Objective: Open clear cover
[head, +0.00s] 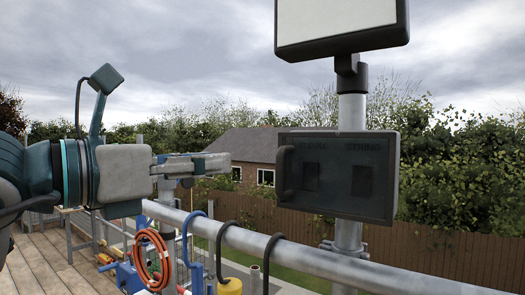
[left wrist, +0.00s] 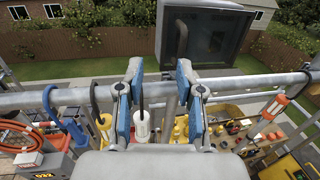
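A dark box (head: 372,152) is mounted on an upright grey pole. A dark see-through cover (head: 336,192) lies over its front, looks shut, and shows two dark rectangles and faint lettering behind it. A dark upright handle (head: 285,172) stands at the cover's left edge. In the left wrist view the cover (left wrist: 218,38) and handle (left wrist: 182,38) are beyond the fingertips. My left gripper (head: 222,163) is left of the handle, apart from it, pointing right. In the left wrist view its blue-sided fingers (left wrist: 157,72) are spread with nothing between them. My right gripper is not in view.
A grey rail (head: 240,240) runs below the box and gripper, with dark and blue hooks on it. A screen-like panel (head: 340,18) sits above the box. An orange hose coil (head: 152,258) hangs at lower left. The air between gripper and handle looks clear.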

